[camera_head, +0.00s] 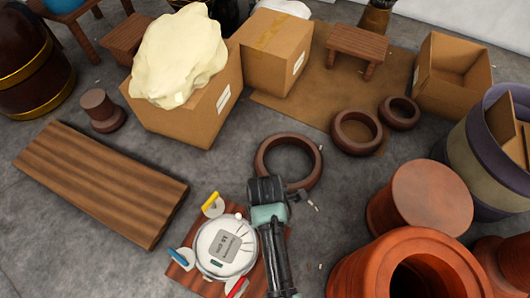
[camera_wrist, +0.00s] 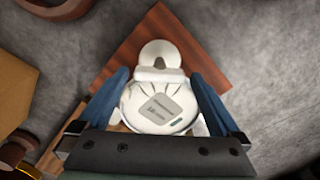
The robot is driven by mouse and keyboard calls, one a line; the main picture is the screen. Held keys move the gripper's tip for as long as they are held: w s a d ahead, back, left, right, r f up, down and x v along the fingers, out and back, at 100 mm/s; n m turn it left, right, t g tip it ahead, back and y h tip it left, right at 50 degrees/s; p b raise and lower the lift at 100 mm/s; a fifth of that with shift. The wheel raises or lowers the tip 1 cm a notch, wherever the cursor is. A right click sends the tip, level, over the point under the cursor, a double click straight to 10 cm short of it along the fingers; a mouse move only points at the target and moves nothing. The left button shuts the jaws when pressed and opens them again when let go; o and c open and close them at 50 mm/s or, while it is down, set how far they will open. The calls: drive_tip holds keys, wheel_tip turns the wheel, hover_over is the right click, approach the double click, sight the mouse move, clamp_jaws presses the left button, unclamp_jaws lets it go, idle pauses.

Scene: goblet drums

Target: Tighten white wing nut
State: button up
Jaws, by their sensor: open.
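In the wrist view, a white wing nut (camera_wrist: 160,75) sits at the edge of a round white device (camera_wrist: 158,106), in front of a white disc with a dark centre (camera_wrist: 160,52). My gripper (camera_wrist: 160,76) is open, its two blue fingers on either side of the nut with gaps left and right. I cannot tell the height of the fingertips over it. In the head view, the device (camera_head: 226,247) rests on a wooden board (camera_head: 179,283) with yellow (camera_head: 211,201), blue (camera_head: 180,256) and red (camera_head: 237,288) wing nuts around it. My arm hides the white nut there.
A dark plank (camera_head: 100,180) lies left of the board. A brown ring (camera_head: 260,158) lies just beyond my arm. Large orange drum parts (camera_head: 420,200) stand to the right. Cardboard boxes (camera_head: 185,115) stand behind. Bare grey floor shows between them.

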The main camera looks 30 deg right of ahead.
drive_tip(key=c, duration=1.2)
drive_tip(key=shift+o, duration=0.2)
drive_tip(key=shift+r, duration=0.1)
